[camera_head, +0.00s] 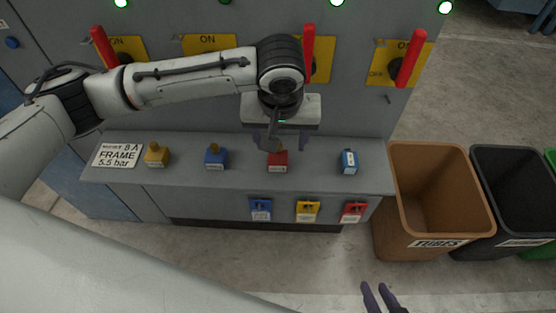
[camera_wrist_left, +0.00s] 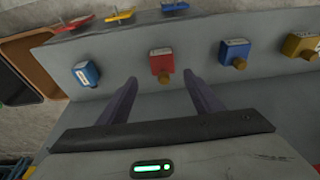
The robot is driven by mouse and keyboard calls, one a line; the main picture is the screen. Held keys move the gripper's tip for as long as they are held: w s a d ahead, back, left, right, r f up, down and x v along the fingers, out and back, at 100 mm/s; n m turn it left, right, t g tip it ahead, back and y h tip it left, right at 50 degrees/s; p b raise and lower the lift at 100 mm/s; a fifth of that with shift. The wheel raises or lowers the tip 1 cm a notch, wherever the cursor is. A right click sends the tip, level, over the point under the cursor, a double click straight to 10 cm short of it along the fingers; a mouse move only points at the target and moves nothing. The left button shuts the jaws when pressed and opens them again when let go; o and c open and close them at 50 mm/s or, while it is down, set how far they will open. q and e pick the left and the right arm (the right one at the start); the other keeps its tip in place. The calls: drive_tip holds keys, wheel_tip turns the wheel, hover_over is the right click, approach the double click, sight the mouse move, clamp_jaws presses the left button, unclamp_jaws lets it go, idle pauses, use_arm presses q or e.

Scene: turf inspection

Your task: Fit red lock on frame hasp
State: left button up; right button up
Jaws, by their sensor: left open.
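The red lock (camera_head: 278,162) is a small block with a knob, standing on the grey ledge between a blue block and a blue-white one. In the left wrist view the red lock (camera_wrist_left: 162,61) lies beyond and between the fingertips. My left gripper (camera_head: 271,142) is open and empty, pointing down just above and behind the lock. Its fingers (camera_wrist_left: 160,78) are spread apart, not gripping it. My right gripper (camera_head: 375,287) shows only its fingertips at the bottom edge, apart with nothing between them. I cannot tell which fitting is the frame hasp.
A FRAME sign (camera_head: 118,155), yellow block (camera_head: 156,155), blue block (camera_head: 216,157) and blue-white block (camera_head: 348,161) share the ledge (camera_head: 315,178). Blue, yellow and red tags (camera_head: 353,212) hang on its front. Red handles (camera_head: 410,60) project above. A brown bin (camera_head: 430,190) stands right.

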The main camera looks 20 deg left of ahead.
sight(278, 157)
use_arm(q)
drive_tip(key=shift+x, duration=1.15)
drive_tip(key=x, duration=0.3)
drive_tip(key=b+x, duration=0.1)
drive_tip(key=x, duration=0.1)
drive_tip(key=shift+s+a, duration=0.25)
drive_tip(key=shift+s, duration=0.2)
drive_tip(key=shift+w+f, duration=0.1)
drive_tip(key=shift+f, duration=0.25)
drive_tip(key=shift+c, duration=0.2)
